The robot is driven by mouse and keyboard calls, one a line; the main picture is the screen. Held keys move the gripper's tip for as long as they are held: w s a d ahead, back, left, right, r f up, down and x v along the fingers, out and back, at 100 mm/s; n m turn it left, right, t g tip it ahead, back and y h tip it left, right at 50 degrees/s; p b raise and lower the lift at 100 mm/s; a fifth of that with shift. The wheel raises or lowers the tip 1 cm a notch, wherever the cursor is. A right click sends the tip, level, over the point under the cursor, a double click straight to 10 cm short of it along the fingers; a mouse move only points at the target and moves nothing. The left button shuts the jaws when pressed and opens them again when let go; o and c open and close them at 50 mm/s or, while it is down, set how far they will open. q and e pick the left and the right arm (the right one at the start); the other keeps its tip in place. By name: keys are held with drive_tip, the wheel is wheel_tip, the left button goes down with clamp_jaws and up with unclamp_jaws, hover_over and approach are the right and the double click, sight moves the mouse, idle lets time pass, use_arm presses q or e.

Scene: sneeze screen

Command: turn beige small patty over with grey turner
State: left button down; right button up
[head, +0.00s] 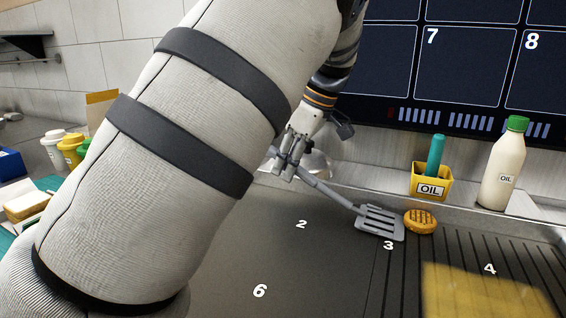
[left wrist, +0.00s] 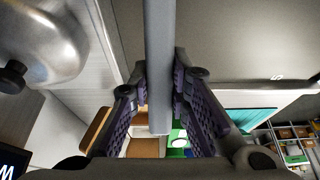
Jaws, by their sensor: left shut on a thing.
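The beige small patty (head: 420,221), browned with dark grill marks, lies on the ribbed part of the griddle near its back edge. The grey turner (head: 380,222) has a slotted head lying beside the patty on its left, close to it; I cannot tell whether they touch. Its handle slopes up to the left into my left gripper (head: 290,155), which is shut on it. In the left wrist view the turner's handle (left wrist: 159,60) runs between the two fingers of the left gripper (left wrist: 160,100). The turner's head is out of that view. My right gripper is not in view.
A yellow oil box (head: 431,186) with a green-handled tool and a white oil bottle (head: 500,165) stand behind the patty. A blurred yellow patch (head: 480,292) covers the front right. A metal dome (left wrist: 42,40) shows in the left wrist view. The smooth griddle (head: 300,260) is clear.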

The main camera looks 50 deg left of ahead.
sight(305, 171)
use_arm(q)
drive_tip(key=shift+w+d, duration=0.5)
drive_tip(key=shift+d, duration=0.4)
drive_tip(key=shift+w+d, duration=0.5)
drive_tip(key=shift+d, duration=0.35)
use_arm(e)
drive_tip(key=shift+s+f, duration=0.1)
use_arm(q)
drive_tip(key=shift+w+d, duration=0.5)
drive_tip(key=shift+d, duration=0.4)
drive_tip(key=shift+w+d, duration=0.45)
drive_tip(key=shift+d, duration=0.4)
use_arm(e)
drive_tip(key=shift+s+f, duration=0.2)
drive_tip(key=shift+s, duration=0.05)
use_arm(q)
drive_tip(key=shift+d, duration=0.1)
drive_tip(key=shift+w+d+b, duration=0.25)
drive_tip(key=shift+w+d, duration=0.25)
drive_tip(key=shift+d, duration=0.35)
drive_tip(key=shift+w+d+b, duration=0.25)
drive_tip(key=shift+w+d, duration=0.2)
drive_tip(key=shift+d, duration=0.35)
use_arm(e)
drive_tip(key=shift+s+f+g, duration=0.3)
